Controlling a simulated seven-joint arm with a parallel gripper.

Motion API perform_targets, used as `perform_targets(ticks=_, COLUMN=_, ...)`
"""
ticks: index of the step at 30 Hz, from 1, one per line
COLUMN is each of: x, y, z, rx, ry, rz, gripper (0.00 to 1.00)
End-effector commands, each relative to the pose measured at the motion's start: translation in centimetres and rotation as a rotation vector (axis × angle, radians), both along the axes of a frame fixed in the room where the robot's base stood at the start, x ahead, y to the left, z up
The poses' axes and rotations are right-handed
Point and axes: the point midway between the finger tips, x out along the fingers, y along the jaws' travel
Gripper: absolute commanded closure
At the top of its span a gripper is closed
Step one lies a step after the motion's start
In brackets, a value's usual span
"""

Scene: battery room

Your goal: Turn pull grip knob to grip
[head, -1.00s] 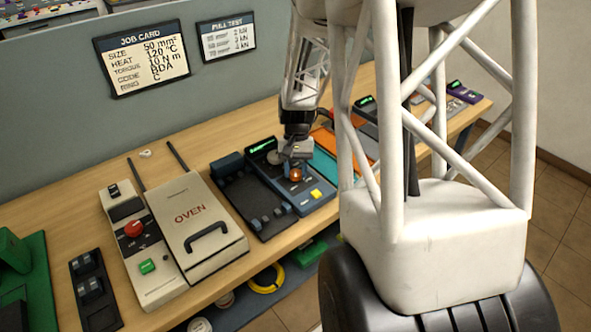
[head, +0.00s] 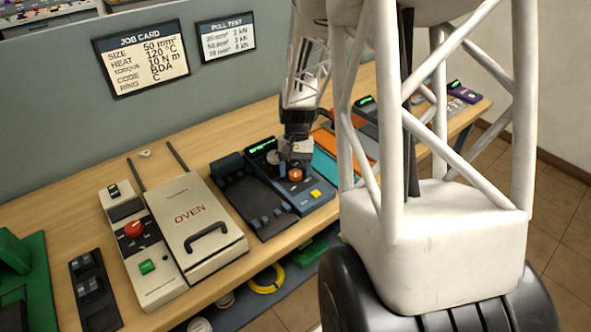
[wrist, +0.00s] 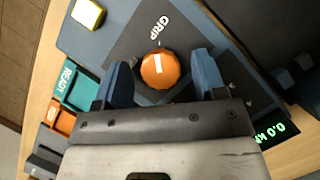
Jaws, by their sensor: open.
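The orange knob (wrist: 160,68) has a white bar on top and sits on a dark panel of the blue pull tester (head: 318,205). The word GRIP (wrist: 152,28) is printed on the panel beside the knob, and the white bar points roughly towards it. The knob also shows in the head view (head: 296,174), below my gripper (head: 294,158). In the wrist view my gripper (wrist: 164,78) is open, with one blue finger on each side of the knob and a gap to both.
The tester has a yellow button (wrist: 88,14) and a green display (wrist: 272,132). A dark block with several clamps (head: 265,215) and the oven (head: 200,225) stand to the left in the head view. Teal and orange units (head: 330,140) lie to the right.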

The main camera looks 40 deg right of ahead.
Motion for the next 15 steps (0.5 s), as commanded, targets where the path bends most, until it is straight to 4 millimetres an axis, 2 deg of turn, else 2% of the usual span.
perform_targets(ticks=8, x=0.5, y=-0.4, z=1.6, rx=-0.001, ry=-0.001, rz=0.0, gripper=0.36)
perform_targets(ticks=15, x=1.4, y=-1.2, z=4.4, rx=-0.001, ry=-0.002, rz=0.0, gripper=0.36)
